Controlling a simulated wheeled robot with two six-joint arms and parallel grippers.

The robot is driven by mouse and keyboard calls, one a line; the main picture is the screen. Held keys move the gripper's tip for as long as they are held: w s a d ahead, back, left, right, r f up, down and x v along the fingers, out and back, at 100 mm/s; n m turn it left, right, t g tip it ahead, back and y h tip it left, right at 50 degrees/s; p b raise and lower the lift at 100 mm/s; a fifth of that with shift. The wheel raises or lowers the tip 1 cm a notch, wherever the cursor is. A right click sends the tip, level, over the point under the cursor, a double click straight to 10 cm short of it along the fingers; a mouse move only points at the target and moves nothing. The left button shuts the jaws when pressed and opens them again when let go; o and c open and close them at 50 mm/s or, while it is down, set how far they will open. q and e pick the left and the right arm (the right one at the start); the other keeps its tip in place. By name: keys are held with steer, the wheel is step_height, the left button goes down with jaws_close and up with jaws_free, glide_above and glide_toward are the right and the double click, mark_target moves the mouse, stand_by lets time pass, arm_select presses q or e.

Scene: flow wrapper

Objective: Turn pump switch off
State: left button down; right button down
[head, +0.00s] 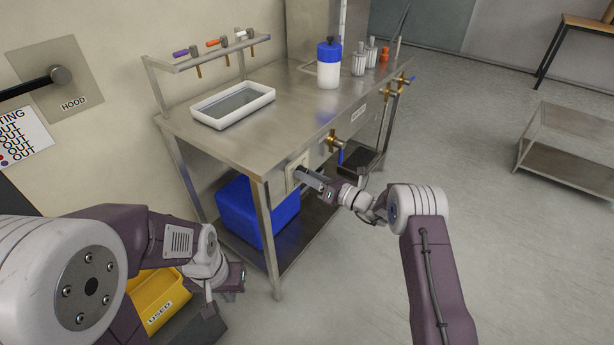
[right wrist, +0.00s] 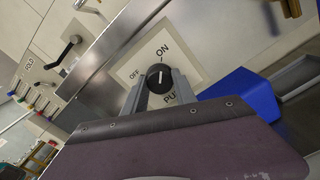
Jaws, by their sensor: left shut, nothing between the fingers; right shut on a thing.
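The pump switch is a round black knob (right wrist: 159,78) on a pale plate (right wrist: 188,62) lettered ON, OFF and PUMP, the last partly hidden. The knob's white mark points roughly towards ON. My right gripper (right wrist: 160,85) has its two fingers on either side of the knob and is shut on it. In the head view the plate (head: 291,172) is on the front of the steel table, and my right gripper (head: 304,175) reaches it from the right, hiding the knob. My left gripper (head: 209,308) is low at the left, away from the switch, shut and empty.
The steel table (head: 290,110) carries a white tray (head: 232,120) and a blue-capped bottle (head: 328,65). A brass valve with a blue handle (head: 338,145) sits just right of the switch. A blue bin (head: 258,212) stands below. A yellow bin (head: 160,295) is near my left arm.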

steer(key=shift+f+n+b, duration=0.1)
steer(key=shift+n+b, duration=9)
steer(key=shift+b, duration=0.2)
steer(key=c, duration=1)
jaws_free()
